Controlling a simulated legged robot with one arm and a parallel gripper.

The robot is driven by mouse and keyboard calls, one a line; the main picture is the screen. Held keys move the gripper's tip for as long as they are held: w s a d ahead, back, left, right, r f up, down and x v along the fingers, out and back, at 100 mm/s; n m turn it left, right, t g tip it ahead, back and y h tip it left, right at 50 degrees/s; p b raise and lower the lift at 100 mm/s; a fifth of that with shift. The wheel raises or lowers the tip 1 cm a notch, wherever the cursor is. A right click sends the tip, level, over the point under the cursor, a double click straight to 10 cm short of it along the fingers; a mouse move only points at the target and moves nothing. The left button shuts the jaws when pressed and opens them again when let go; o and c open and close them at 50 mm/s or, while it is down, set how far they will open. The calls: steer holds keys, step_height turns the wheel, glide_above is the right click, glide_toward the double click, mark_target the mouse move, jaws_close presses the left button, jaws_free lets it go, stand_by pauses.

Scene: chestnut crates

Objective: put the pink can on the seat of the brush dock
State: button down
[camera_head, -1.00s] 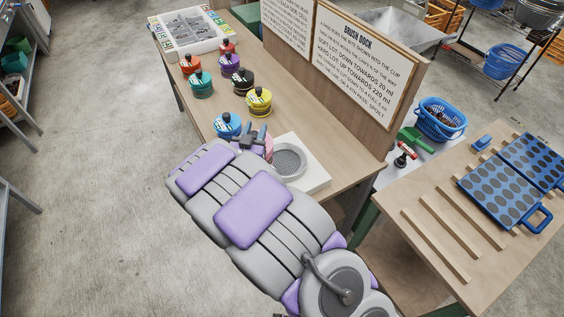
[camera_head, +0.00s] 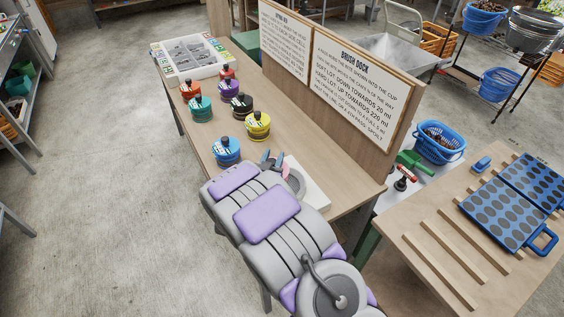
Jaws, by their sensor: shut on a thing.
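The pink can (camera_head: 297,181) is mostly hidden behind my arm; a pink part of it shows beside my gripper. My gripper (camera_head: 275,163) is shut on the can, over the near part of the bench at the white block of the brush dock (camera_head: 317,194). The block's round grey seat is hidden behind the can and my arm. I cannot tell whether the can touches the seat or is above it. The brush dock sign (camera_head: 352,80) stands on the board behind.
Blue (camera_head: 227,151), yellow (camera_head: 258,125), black (camera_head: 242,105), teal (camera_head: 200,108), purple (camera_head: 229,88) and red (camera_head: 190,89) cans stand left on the bench. A white tray (camera_head: 172,73) is at the far end. Bench to the right of the block is clear.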

steer(key=w+d+f, duration=0.1)
steer(key=d+f, duration=0.1)
steer(key=w+d+f+b, duration=0.1)
steer(key=w+d, duration=0.1)
steer(key=shift+w+f+b, duration=0.25)
steer(key=shift+f+b, duration=0.05)
steer(key=shift+f, duration=0.1)
steer(key=c, duration=1.1)
jaws_free()
steer(key=shift+d, duration=0.15)
steer(key=o, duration=0.4)
steer(key=shift+a, duration=0.3)
steer(key=p, duration=0.2)
glide_toward(285, 163)
steer(key=shift+a+f, duration=0.15)
steer(key=shift+f, duration=0.05)
